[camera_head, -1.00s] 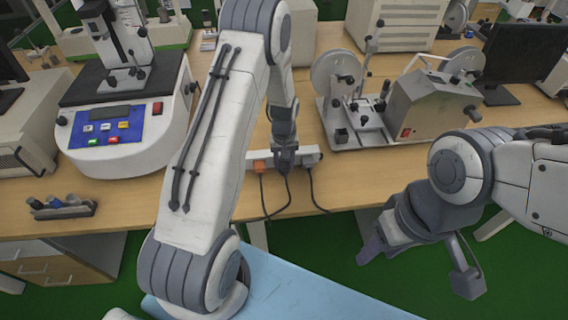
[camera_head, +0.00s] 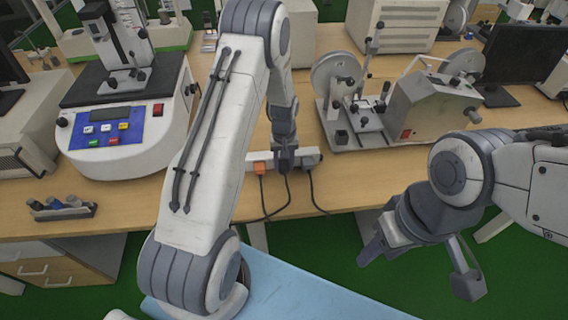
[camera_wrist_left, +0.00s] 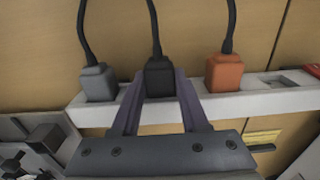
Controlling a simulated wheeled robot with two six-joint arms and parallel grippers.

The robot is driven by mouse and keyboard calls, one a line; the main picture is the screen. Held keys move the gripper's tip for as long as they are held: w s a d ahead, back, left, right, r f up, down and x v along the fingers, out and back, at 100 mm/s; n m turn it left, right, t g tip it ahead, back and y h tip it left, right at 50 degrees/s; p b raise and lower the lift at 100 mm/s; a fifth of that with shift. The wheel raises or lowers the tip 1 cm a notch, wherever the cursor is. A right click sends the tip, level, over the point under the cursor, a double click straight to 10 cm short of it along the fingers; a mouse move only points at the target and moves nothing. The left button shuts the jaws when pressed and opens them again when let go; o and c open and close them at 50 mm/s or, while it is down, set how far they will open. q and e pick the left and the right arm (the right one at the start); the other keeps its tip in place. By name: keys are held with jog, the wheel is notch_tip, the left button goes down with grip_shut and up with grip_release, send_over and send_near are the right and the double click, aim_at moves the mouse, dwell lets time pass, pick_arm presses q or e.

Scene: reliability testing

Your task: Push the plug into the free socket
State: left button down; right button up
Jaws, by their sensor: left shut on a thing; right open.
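The white power strip (camera_head: 312,158) lies on the wooden table, partly behind my left arm. My left gripper (camera_head: 287,163) points down at it and is shut on the black plug (camera_wrist_left: 160,77), whose cord runs away from the strip. In the left wrist view the black plug is at the strip (camera_wrist_left: 255,102), between a grey plug (camera_wrist_left: 98,82) and an orange plug (camera_wrist_left: 224,73). I cannot tell how deep it sits. An empty-looking socket (camera_wrist_left: 276,83) shows beyond the orange plug. My right gripper (camera_head: 372,248) is open and empty, off the table's front edge.
A blue-panelled tester (camera_head: 125,130) stands left of the strip, and a machine with discs (camera_head: 425,105) stands right behind it. A small rack (camera_head: 62,208) sits at the front left. Cords hang over the table's front edge. A red switch (camera_wrist_left: 314,70) is at the strip's end.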

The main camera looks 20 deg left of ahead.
pick_arm(q)
jog(key=shift+c, duration=1.7)
grip_release()
jog(key=shift+r, duration=0.1)
notch_tip(320, 180, up, 10)
jog(key=b, duration=0.1)
jog(key=s+d+r+m, duration=0.2)
jog(key=d+r, duration=0.3)
jog(key=d, duration=0.2)
jog(key=s+d+r+m, duration=0.4)
jog(key=s+d+r, duration=0.1)
jog(key=s+d, duration=0.3)
jog(key=s+d+r+m, duration=0.1)
jog(key=s+m, duration=0.1)
jog(key=s, duration=0.4)
jog(key=s+d+r+m, duration=0.1)
jog(key=s+d+m, duration=0.1)
jog(key=s, duration=0.4)
jog(key=s+d+r+m+h, duration=0.1)
jog(key=s+d+m, duration=0.1)
jog(key=s, duration=0.5)
jog(key=shift+r+m, duration=0.3)
jog(key=shift+m, duration=0.6)
